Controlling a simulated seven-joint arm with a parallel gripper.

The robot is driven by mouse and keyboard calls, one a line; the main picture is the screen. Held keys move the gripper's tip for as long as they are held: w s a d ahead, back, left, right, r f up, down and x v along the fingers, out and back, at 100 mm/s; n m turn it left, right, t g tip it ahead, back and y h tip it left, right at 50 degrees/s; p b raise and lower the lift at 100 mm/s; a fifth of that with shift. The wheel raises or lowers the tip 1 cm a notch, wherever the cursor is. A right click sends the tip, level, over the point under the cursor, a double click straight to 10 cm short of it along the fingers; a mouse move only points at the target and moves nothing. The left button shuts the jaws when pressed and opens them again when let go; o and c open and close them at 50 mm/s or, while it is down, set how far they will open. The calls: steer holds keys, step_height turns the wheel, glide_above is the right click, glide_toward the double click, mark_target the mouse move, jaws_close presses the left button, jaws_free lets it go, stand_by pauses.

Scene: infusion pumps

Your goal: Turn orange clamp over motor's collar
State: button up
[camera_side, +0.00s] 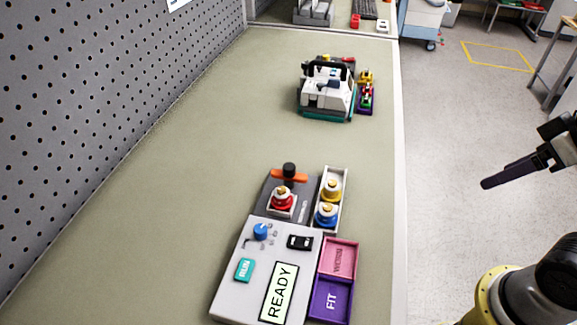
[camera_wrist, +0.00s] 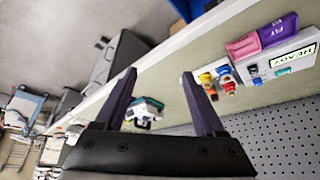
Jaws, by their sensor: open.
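The orange clamp (camera_side: 289,175) is a short bar lying crosswise at the black post (camera_side: 289,169) on the dark base plate, behind the red-and-white part. I take the black post to be the motor, but its collar is too small to make out. My gripper (camera_side: 484,184) is off the table's right side, over the floor, well apart from the clamp. In the wrist view my gripper (camera_wrist: 158,74) shows two dark fingers spread wide with nothing held between them.
A grey panel (camera_side: 228,279) reading READY stands in front. Pink WASH (camera_side: 341,259) and purple FIT (camera_side: 331,299) trays sit right of it. A white rack (camera_side: 333,171) holds yellow and blue parts. A white machine (camera_side: 325,88) stands farther back. Pegboard (camera_side: 90,100) borders the left; mid-table is clear.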

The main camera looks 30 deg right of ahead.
steer(key=shift+m, duration=0.8)
steer(key=r, duration=0.2)
steer(key=w+r, duration=0.1)
steer(key=r, duration=0.1)
steer(key=shift+w+r, duration=0.1)
steer(key=shift+r, duration=0.05)
steer(key=shift+c, duration=0.3)
steer(key=w+a+r+m+g, duration=0.1)
steer(key=w+a+r+m, duration=0.15)
steer(key=w+r, duration=0.65)
steer(key=n+g, duration=0.2)
steer(key=g, duration=0.2)
glide_above(289, 165)
step_height(289, 165, down, 13)
step_height(289, 165, down, 12)
steer(key=shift+f, duration=0.25)
steer(key=shift+c, duration=0.2)
